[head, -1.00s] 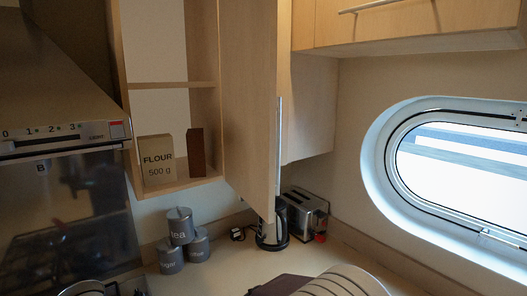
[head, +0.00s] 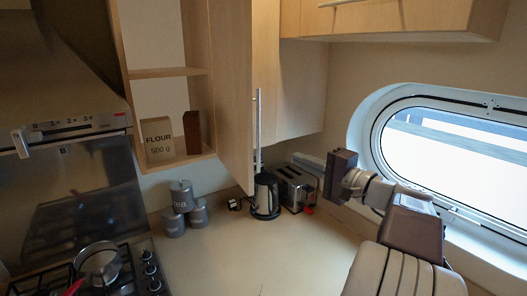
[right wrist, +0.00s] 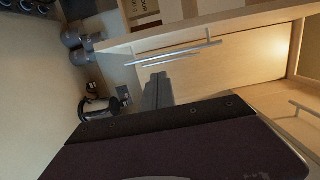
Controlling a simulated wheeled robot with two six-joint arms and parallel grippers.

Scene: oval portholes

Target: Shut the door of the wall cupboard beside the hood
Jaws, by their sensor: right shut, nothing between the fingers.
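The wall cupboard (head: 170,73) beside the hood stands open, with its shelves showing. Its pale wooden door (head: 232,95) sticks out toward me from the cupboard's right side. A long bar handle (head: 259,130) runs up the door's free edge. My right gripper (head: 308,160) is shut and empty, to the right of the door and apart from it in the head view. In the right wrist view its fingers (right wrist: 157,90) point toward the door (right wrist: 215,70) and its handle (right wrist: 180,52). Any gap in depth is hard to judge. My left gripper is not in view.
The hood (head: 75,70) is on the left, above the hob (head: 125,270) with a pot. Canisters (head: 182,212), a kettle (head: 265,195) and a toaster (head: 295,188) stand below the cupboard. Another wall cupboard (head: 400,17) and the porthole (head: 455,140) are on the right. The front counter is clear.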

